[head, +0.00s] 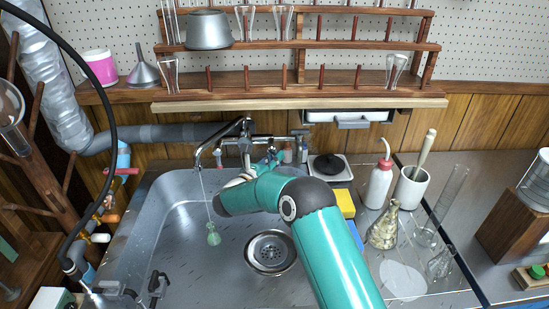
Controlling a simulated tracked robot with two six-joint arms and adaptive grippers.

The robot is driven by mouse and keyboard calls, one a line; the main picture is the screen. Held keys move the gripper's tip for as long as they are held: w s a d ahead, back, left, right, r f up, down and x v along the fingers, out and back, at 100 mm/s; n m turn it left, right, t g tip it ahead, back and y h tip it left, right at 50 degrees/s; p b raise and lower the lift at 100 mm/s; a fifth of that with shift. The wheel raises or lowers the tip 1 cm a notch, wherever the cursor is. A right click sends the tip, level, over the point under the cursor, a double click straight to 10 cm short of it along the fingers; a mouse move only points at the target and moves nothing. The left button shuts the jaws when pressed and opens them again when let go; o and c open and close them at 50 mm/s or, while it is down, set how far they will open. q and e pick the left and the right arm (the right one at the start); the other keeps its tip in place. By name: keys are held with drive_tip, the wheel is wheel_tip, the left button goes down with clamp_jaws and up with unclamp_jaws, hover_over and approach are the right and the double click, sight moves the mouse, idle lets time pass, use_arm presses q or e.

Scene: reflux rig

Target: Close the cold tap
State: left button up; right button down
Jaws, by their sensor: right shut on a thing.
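The metal tap assembly (246,142) stands at the back of the steel sink, with its curved spout (207,143) reaching left over the basin. My teal right arm comes in from the lower right and bends over the sink. The wrist partly hides the fingers and the handle. My left gripper is out of view.
The sink (150,235) has a drain (271,252) below my arm. A wash bottle (380,185), a white mug (411,187) and a flask (384,227) stand to the right. A wooden shelf (300,92) overhangs the tap. Hoses and a wooden rack crowd the left.

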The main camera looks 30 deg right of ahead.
drive_tip(key=shift+w+a+m+y+b, duration=0.1)
drive_tip(key=shift+a+m+y+b, duration=0.15)
drive_tip(key=shift+m+b, duration=0.25)
drive_tip(key=shift+w+a+m+g+y, duration=0.2)
drive_tip(key=shift+m+g+y, duration=0.1)
drive_tip(key=shift+m+y, duration=0.5)
drive_tip(key=c, duration=1.2)
unclamp_jaws()
drive_tip(key=shift+o, duration=0.2)
